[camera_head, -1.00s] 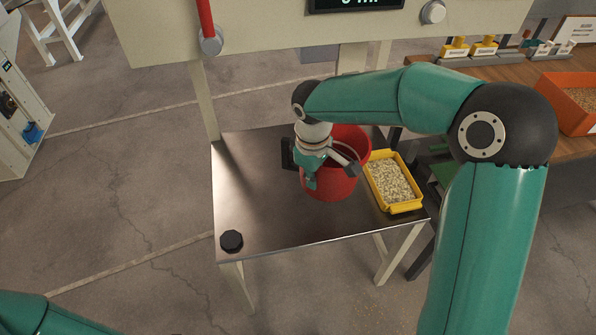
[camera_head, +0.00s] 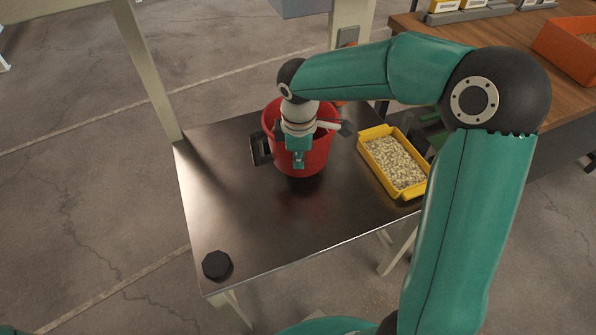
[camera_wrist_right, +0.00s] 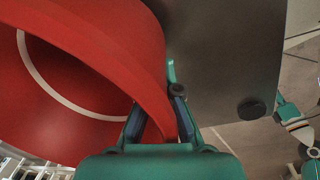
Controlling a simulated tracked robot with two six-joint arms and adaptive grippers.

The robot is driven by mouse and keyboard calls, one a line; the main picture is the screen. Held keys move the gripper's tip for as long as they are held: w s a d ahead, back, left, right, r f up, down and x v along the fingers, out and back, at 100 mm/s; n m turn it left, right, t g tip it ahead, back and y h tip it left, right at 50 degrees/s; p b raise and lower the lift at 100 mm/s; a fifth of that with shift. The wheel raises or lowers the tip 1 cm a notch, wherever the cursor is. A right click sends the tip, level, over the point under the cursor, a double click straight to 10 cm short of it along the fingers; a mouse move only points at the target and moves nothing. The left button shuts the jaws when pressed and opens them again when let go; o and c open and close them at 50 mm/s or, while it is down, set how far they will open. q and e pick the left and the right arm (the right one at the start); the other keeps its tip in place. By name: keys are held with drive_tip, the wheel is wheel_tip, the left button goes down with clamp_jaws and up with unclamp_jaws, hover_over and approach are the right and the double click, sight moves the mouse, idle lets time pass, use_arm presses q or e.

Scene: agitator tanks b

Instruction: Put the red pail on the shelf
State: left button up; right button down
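The red pail (camera_head: 316,158) is over the metal-topped table (camera_head: 235,215) in the head view, upright or nearly so. A dark shadow under it suggests it hangs just above the top. My right gripper (camera_head: 299,162) is at the pail's near side. In the right wrist view its fingers (camera_wrist_right: 160,128) straddle the pail's wall at the rim (camera_wrist_right: 150,75) and are closed on it. Part of my left arm (camera_head: 325,326) shows at the bottom edge. Its end (camera_wrist_right: 300,128) shows small in the wrist view, fingers unclear. I cannot make out a shelf.
A yellow tray of pale pellets (camera_head: 395,162) stands right of the pail. A black knob (camera_head: 217,265) is at the table's near left corner. A wooden bench (camera_head: 430,38) with an orange bin (camera_head: 570,50) lies beyond at right.

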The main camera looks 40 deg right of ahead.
drive_tip(key=shift+f+b, duration=0.5)
drive_tip(key=shift+f, duration=1.85)
drive_tip(key=c, duration=1.3)
unclamp_jaws()
drive_tip(key=shift+f, duration=0.1)
drive_tip(key=r+p, duration=0.1)
drive_tip(key=r, duration=0.3)
drive_tip(key=r+p, duration=0.1)
drive_tip(key=r, duration=0.3)
drive_tip(key=s+r, duration=0.1)
drive_tip(key=r, duration=0.3)
drive_tip(key=shift+a+r+p, duration=0.1)
drive_tip(key=shift+a+p, duration=0.3)
drive_tip(key=shift+s, duration=0.1)
